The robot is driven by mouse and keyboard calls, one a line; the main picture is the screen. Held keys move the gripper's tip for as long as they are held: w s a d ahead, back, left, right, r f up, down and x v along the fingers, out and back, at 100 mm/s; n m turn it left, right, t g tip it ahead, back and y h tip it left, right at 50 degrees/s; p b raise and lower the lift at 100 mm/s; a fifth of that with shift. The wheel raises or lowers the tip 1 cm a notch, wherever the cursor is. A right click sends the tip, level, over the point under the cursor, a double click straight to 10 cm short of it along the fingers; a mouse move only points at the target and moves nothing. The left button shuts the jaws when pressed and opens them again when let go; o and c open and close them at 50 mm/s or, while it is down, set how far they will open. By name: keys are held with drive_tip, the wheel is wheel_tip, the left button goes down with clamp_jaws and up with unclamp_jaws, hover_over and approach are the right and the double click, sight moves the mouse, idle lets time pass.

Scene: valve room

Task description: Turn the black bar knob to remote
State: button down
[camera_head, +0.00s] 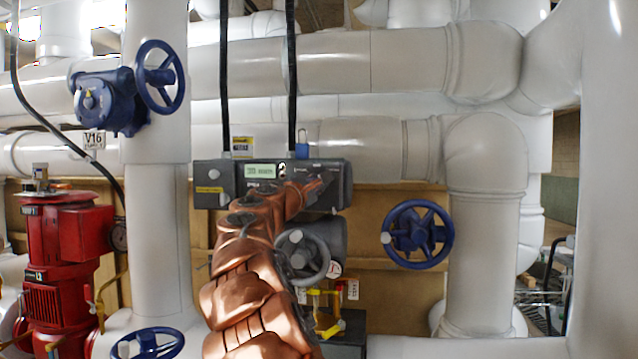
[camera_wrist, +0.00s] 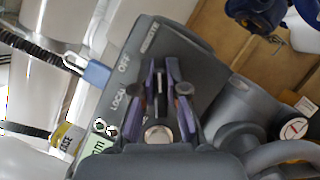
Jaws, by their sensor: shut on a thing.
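A grey control box (camera_head: 344,198) with a green display (camera_head: 261,170) is fixed in front of the pipes. In the wrist view its face (camera_wrist: 190,45) carries the labels LOCAL (camera_wrist: 118,98), OFF (camera_wrist: 125,62) and REMOTE (camera_wrist: 149,38). In the head view my copper-coloured arm reaches up to the box, and my gripper (camera_head: 322,182) covers the knob.
A blue padlock (camera_wrist: 97,72) hangs at the box's edge. Below the box is a grey handwheel (camera_head: 318,262). A blue handwheel (camera_head: 418,235) is to the right, another (camera_head: 160,77) at upper left. A red pump (camera_head: 60,245) stands at left.

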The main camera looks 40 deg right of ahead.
idle(0.3)
drive_tip(key=c, duration=1.2)
unclamp_jaws()
drive_tip(key=v, duration=1.2)
drive_tip(key=shift+r, duration=0.1)
